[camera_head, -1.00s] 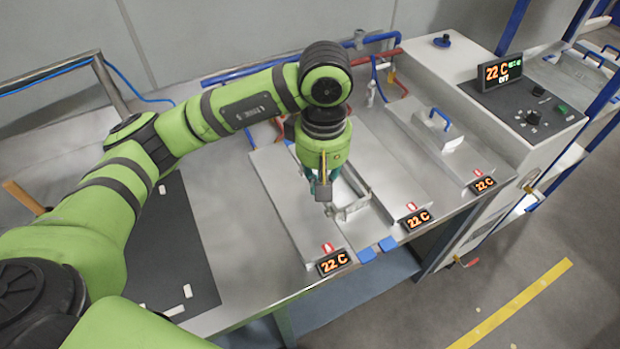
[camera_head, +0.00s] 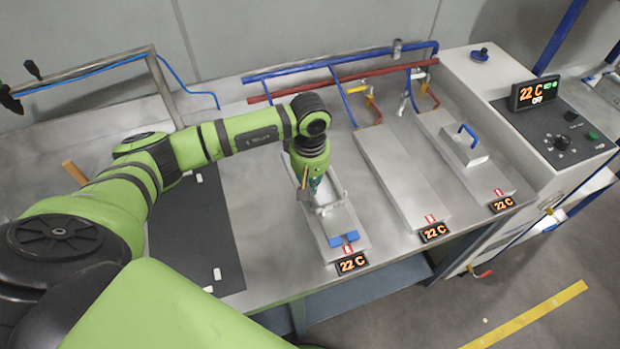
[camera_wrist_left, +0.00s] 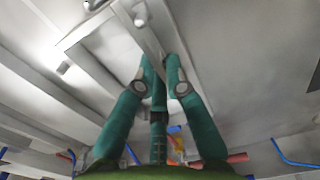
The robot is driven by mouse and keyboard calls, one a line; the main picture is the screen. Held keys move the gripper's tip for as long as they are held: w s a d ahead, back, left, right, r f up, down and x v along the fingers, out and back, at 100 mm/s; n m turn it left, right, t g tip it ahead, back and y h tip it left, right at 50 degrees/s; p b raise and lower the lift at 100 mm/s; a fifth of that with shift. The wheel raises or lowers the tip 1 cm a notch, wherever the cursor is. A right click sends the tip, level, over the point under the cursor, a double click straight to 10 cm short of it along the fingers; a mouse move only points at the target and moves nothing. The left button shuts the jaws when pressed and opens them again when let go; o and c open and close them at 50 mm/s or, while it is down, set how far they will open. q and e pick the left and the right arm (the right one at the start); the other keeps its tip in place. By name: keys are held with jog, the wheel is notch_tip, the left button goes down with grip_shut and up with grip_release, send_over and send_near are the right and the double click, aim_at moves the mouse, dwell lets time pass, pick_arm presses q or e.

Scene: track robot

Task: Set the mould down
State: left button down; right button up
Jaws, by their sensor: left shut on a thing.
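My left gripper (camera_head: 308,199) points down and is shut on the mould's left side. In the left wrist view, green fingers (camera_wrist_left: 160,75) close on a metal wall of the mould (camera_wrist_left: 98,42). The arm hides the mould's far part. My right gripper is not in view.
Two more plates lie to the right: a bare middle one (camera_head: 392,175) and one bearing a block with a blue handle (camera_head: 465,150). Displays (camera_head: 352,264) stand at the front edge. Blue and red pipes (camera_head: 340,75) run behind. A dark mat (camera_head: 195,235) lies left.

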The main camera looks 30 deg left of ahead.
pick_arm(q)
jog(key=shift+f, duration=0.1)
jog(key=shift+f, duration=0.1)
jog(key=shift+f+b, duration=0.1)
jog(key=shift+b, duration=0.25)
jog(key=c, duration=1.3)
grip_release()
